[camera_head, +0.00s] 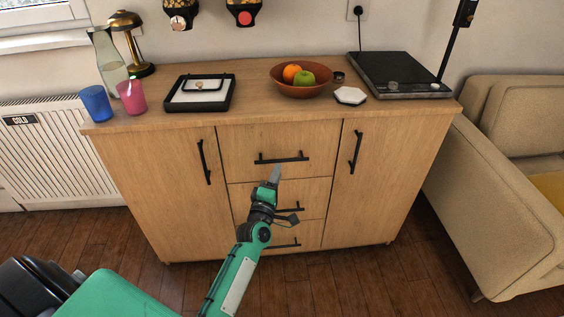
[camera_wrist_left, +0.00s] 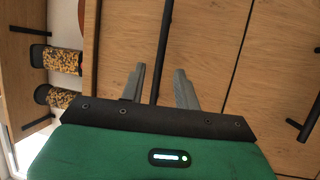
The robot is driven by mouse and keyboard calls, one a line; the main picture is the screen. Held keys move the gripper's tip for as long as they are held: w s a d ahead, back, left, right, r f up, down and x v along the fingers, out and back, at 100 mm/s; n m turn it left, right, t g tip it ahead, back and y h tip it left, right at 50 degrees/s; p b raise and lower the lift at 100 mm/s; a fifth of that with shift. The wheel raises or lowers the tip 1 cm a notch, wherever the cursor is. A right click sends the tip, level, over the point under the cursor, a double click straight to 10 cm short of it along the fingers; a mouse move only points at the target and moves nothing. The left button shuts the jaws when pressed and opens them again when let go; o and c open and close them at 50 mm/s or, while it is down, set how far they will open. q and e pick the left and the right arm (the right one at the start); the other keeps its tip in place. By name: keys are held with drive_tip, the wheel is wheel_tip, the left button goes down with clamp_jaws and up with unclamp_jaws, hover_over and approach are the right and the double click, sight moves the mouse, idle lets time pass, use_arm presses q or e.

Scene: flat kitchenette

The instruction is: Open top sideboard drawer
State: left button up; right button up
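The wooden sideboard (camera_head: 170,165) stands against the wall, with a centre column of drawers between two doors. The top drawer (camera_head: 240,145) looks shut, its front flush with the doors, and bears a black horizontal bar handle (camera_head: 282,159). My left gripper (camera_head: 275,173) is just below and in front of this handle in the head view. In the left wrist view its two grey fingers (camera_wrist_left: 160,82) are spread apart, with the handle bar (camera_wrist_left: 163,40) showing between them. Contact with the bar cannot be told. My right gripper is out of view.
On the sideboard top are a fruit bowl (camera_head: 300,87), a black tray (camera_head: 200,107), a pink cup (camera_head: 132,97), a blue cup (camera_head: 97,103), a lamp (camera_head: 130,40) and a black appliance (camera_head: 400,75). A sofa (camera_head: 490,190) stands right, a radiator (camera_head: 50,150) left.

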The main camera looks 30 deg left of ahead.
sight(282, 160)
use_arm(q)
drive_tip(key=shift+x, duration=3.05)
drive_tip(key=shift+d, duration=0.1)
clamp_jaws()
